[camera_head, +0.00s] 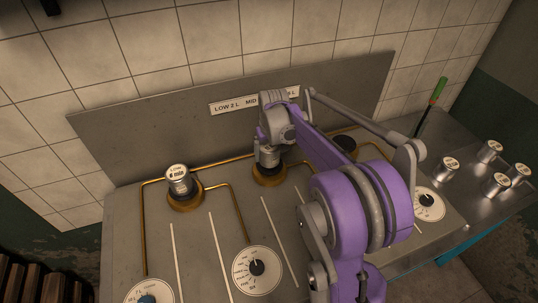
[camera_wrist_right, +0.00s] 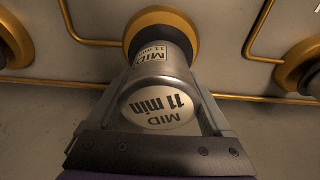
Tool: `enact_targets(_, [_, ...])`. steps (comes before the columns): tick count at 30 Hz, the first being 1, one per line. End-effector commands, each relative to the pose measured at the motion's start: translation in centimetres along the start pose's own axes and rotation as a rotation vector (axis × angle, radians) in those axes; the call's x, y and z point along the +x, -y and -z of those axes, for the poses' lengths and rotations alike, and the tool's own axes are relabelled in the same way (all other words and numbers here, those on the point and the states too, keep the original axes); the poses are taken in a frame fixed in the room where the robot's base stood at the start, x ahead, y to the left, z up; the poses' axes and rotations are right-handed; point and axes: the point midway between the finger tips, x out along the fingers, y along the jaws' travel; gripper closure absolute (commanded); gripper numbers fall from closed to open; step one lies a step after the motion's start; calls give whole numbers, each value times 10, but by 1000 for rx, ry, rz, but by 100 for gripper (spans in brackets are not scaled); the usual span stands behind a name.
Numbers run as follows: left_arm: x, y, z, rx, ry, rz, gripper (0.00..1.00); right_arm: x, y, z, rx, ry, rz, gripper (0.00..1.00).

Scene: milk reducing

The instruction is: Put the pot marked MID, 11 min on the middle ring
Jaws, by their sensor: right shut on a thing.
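The metal pot marked MID, 11 min (camera_wrist_right: 160,103) is between the fingers of my right gripper (camera_wrist_right: 163,85) in the right wrist view. In the head view the same pot (camera_head: 269,156) is over the middle ring (camera_head: 269,175), partly covered by my right gripper (camera_head: 268,148). The wrist view shows the brass middle ring (camera_wrist_right: 182,22) around the pot's far end. I cannot tell whether the pot's base touches the ring. My right gripper is shut on the pot. My left gripper is not in view.
A pot marked 6 min (camera_head: 178,180) stands on the left ring (camera_head: 186,200). The right ring (camera_head: 346,146) is partly hidden by my arm. Several pots (camera_head: 497,184) stand on the right-hand metal surface. White dials (camera_head: 257,268) line the front, and brass pipes run between rings.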

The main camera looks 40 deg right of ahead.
Motion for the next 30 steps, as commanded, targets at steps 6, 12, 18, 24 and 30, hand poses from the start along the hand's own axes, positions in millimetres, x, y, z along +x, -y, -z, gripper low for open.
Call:
enact_targets(6, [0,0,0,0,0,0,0,10,0,-2,0,0,0,88])
enact_targets(12, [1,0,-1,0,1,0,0,12,0,-2,0,0,0,88])
enact_targets(18, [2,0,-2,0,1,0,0,13,0,-2,0,0,0,0])
enact_targets(24, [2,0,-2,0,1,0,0,12,0,-2,0,0,0,0])
enact_targets(30, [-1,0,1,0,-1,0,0,-7,0,-2,0,0,0,0])
